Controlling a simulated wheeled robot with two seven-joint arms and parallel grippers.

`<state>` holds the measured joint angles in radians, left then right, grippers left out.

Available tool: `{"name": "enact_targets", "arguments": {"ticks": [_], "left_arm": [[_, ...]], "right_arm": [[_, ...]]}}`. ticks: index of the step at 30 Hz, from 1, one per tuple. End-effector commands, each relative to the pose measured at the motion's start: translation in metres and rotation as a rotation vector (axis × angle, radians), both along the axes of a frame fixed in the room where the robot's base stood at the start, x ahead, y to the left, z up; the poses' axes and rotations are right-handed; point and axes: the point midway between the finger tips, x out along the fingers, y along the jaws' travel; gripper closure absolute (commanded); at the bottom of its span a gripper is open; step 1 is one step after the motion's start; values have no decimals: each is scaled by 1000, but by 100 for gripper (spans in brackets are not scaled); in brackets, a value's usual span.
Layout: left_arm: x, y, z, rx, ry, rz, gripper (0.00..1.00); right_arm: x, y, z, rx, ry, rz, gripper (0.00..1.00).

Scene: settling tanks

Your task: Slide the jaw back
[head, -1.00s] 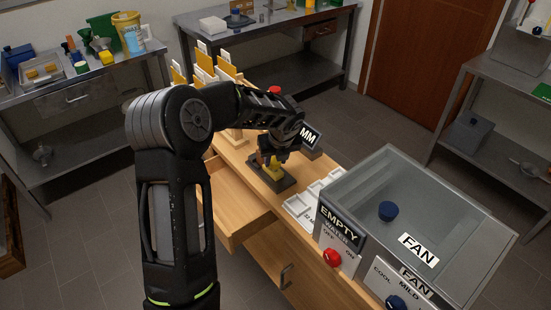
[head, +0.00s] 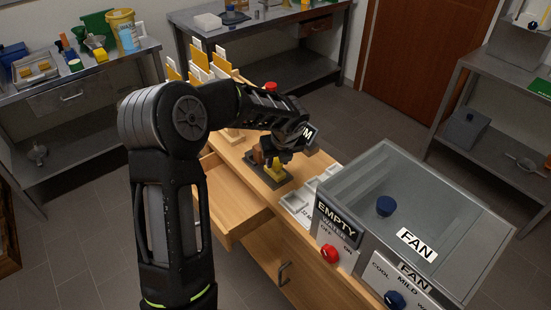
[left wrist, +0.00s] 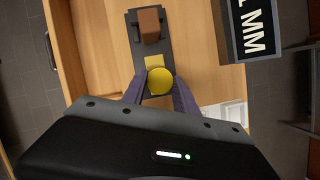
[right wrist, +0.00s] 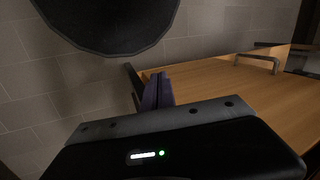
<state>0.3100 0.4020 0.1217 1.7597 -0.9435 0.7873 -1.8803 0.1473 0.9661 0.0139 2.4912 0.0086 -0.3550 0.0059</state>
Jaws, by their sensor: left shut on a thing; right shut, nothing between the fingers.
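A dark vise-like base (head: 262,178) lies on the wooden bench top; it also shows in the left wrist view (left wrist: 140,64). A brown block (left wrist: 150,24) stands at its far end in that view. The yellow jaw with a round top (left wrist: 161,80) sits on the base, apart from the brown block, with a yellow patch between them. My left gripper (head: 280,157) is shut on the yellow jaw, one finger on each side of its round top. The jaw's lower part is mostly hidden. My right gripper (right wrist: 157,92) is shut and empty beside a wooden surface.
A sign reading MM (left wrist: 247,30) stands close to the left gripper. White trays (head: 299,204) and a clear-lidded tank (head: 440,200) are on the bench to the right. An open drawer (head: 222,205) juts out below. Yellow-and-white cards (head: 200,66) stand at the back.

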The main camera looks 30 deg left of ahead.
Motion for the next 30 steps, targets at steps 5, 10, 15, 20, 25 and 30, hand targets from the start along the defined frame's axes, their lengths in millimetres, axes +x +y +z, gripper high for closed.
{"name": "enact_targets", "arguments": {"ticks": [5,10,15,20,25,30], "left_arm": [[0,-3,-1,-5,2,-3,53],[0,-2,-1,-4,1,-2,43],[0,-2,-1,-3,2,-1,43],[-1,-3,5,-2,0,-2,43],[-7,-10,25,-3,-2,-1,43],[-13,-19,51,-4,-1,-2,43]], "right_arm": [[0,0,0,0,0,0,100],[0,0,0,0,0,0,100],[0,0,0,0,0,0,100],[0,0,-1,0,0,0,100],[0,0,-4,1,-1,1,100],[1,0,-7,2,-3,0,100]]}}
